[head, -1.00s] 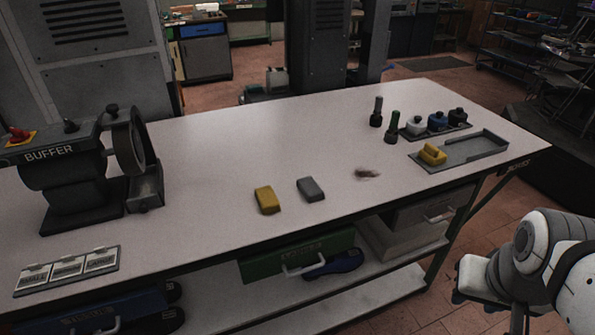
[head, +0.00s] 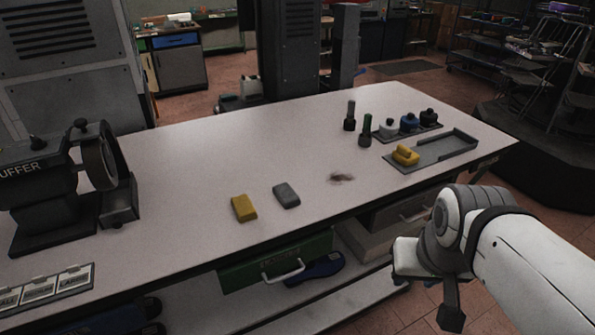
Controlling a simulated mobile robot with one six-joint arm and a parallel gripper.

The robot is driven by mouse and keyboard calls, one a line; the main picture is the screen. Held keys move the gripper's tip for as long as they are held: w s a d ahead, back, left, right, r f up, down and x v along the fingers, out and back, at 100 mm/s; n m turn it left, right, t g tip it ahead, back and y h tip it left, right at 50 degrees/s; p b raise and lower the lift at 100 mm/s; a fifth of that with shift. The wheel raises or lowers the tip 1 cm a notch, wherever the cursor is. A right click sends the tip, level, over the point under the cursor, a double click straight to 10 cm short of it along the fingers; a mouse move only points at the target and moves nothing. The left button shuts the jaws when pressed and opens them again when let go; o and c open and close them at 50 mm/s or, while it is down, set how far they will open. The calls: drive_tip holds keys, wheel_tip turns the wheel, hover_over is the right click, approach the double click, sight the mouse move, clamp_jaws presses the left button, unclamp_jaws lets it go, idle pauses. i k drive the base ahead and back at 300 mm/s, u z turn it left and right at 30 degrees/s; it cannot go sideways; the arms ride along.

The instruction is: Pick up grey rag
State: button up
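The grey rag (head: 286,195) looks like a small flat folded block. It lies near the front edge of the white workbench (head: 200,160), just right of a similar yellow block (head: 244,208). My arm reaches in from the right, in front of the bench's right end. A dark part at its lower end, apparently my gripper (head: 450,314), hangs below the bench top, well right of the rag and apart from it. Its fingers cannot be made out.
A buffer machine (head: 50,185) stands at the left, with a label plate (head: 42,288) in front. A dark smudge (head: 341,178) lies right of the rag. Farther right are two dark bottles, a tray (head: 436,152) with a yellow piece, and several small jars. The bench middle is clear.

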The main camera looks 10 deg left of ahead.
sight(289, 198)
drive_tip(key=i, duration=0.9)
